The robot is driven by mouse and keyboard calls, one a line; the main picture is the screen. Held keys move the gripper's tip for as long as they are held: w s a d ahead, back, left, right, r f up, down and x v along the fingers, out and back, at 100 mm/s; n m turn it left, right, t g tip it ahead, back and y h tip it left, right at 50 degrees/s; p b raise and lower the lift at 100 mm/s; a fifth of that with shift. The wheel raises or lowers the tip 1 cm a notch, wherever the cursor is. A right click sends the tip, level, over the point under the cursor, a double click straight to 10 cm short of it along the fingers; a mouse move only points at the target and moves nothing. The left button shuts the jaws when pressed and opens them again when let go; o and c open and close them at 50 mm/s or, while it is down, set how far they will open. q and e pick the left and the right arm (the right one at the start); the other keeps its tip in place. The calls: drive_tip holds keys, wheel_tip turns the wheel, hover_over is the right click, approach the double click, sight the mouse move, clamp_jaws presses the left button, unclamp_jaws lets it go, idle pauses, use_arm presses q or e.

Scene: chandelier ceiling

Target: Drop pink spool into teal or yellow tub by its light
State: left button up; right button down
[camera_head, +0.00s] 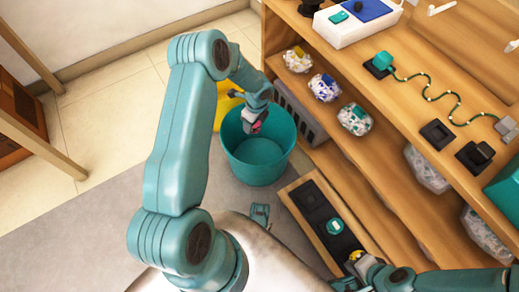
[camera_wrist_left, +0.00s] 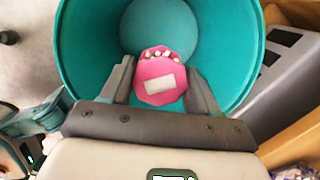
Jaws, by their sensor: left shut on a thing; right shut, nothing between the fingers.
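The pink spool (camera_wrist_left: 160,72) is held between the fingers of my left gripper (camera_wrist_left: 158,88), over the open mouth of the teal tub (camera_wrist_left: 82,45). In the head view, a bit of pink (camera_head: 257,127) shows at the tip of my left gripper (camera_head: 255,118), within the rim of the teal tub (camera_head: 262,170). The tub's visible inside looks empty. A yellow tub (camera_head: 226,104) stands behind it, mostly hidden by my left arm. My right gripper (camera_head: 353,272) is shut and empty, low at right beside a wooden panel.
The wooden panel (camera_head: 294,196) carries dark square pads, a teal piece (camera_head: 334,226) and a small yellow piece (camera_head: 355,255). Wooden shelves (camera_head: 410,150) at right hold several wrapped bundles and a wavy cord. A grey slatted box (camera_head: 300,115) stands next to the teal tub.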

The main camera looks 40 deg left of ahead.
use_arm(q)
drive_tip(key=shift+f+b, duration=0.35)
drive_tip(key=shift+f, duration=0.55)
use_arm(e)
drive_tip(key=shift+w+d+f, duration=0.15)
drive_tip(key=shift+w+f, duration=0.1)
drive_tip(key=shift+f, duration=0.35)
use_arm(q)
drive_tip(key=o, duration=1.3)
drive_tip(key=r+p, duration=0.2)
drive_tip(key=r, duration=0.3)
drive_tip(key=d+r+p, duration=0.1)
drive_tip(key=r+p, duration=0.1)
drive_tip(key=r, duration=0.4)
drive_tip(key=d+r+p, duration=0.1)
drive_tip(key=r+p, duration=0.1)
drive_tip(key=r, duration=0.3)
drive_tip(key=shift+w+r+p, duration=0.15)
drive_tip(key=shift+r+p, duration=0.05)
drive_tip(key=shift+p, duration=0.15)
use_arm(e)
wheel_tip(320, 180, up, 6)
drive_tip(key=s+a, duration=0.1)
drive_tip(key=shift+s+a, duration=0.15)
drive_tip(key=shift+s, duration=0.15)
